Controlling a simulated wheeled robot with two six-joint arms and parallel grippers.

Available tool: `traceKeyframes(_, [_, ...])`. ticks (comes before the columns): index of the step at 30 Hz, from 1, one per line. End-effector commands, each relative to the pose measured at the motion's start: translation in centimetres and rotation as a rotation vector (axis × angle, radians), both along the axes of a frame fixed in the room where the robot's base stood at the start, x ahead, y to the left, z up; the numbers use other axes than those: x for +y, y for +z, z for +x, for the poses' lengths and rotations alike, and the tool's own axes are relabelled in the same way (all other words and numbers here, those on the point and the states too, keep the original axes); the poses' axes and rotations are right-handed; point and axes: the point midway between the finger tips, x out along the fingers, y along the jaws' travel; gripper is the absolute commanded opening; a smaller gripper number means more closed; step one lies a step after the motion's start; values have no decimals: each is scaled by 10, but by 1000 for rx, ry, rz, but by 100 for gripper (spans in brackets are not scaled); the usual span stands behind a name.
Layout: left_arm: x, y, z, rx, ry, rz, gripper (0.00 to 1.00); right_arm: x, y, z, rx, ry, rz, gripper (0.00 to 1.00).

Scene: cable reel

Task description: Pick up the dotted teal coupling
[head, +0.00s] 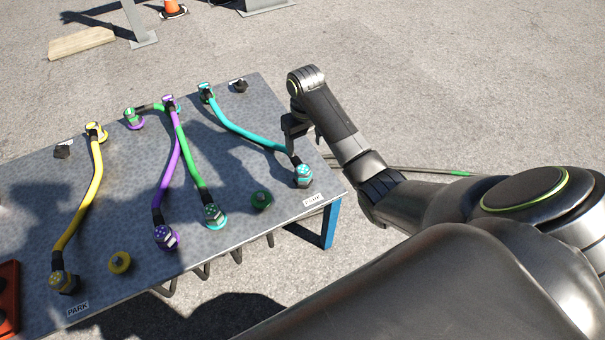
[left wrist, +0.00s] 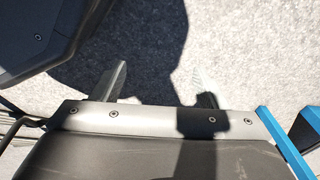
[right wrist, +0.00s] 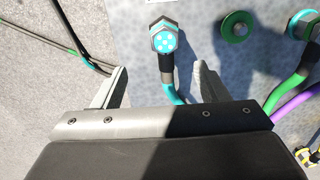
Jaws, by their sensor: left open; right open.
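The dotted teal coupling (head: 303,176) is on the end of the teal cable, at the right front corner of the grey table (head: 110,190). My right gripper (head: 293,142) is open and empty, behind the coupling in the head view. Its fingers (right wrist: 155,80) are apart on either side of the coupling's dark neck and teal cable in the picture; no contact shows. My left gripper (left wrist: 158,82) is open and empty over bare ground, out of the head view.
A green round cap (head: 261,200) stands left of the coupling. The green cable's coupling (head: 213,216), the purple coupling (head: 166,238) and the yellow coupling (head: 64,283) sit further left. A blue table leg (head: 330,226) is below the near corner. Open ground lies right of the table.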

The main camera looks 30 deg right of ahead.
Motion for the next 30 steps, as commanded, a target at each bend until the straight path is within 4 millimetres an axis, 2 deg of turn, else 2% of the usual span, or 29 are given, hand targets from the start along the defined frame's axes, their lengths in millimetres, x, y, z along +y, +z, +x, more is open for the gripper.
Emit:
traceKeyframes(3, [-3,7,8,-3,7,-8,67,0,-22,0,2,0,1,67])
traceKeyframes(9, [-9,23,19,-4,17,-21,67,1,-51,0,0,0,1,67])
traceKeyframes(13, [-11,32,23,-2,21,-29,67,1,-64,0,-1,0,1,67])
traceKeyframes(22, [-14,42,28,-3,26,-37,67,2,-77,0,-1,1,0,67])
traceKeyframes(30, [-20,66,36,-4,34,-54,67,9,-107,-1,0,1,1,67])
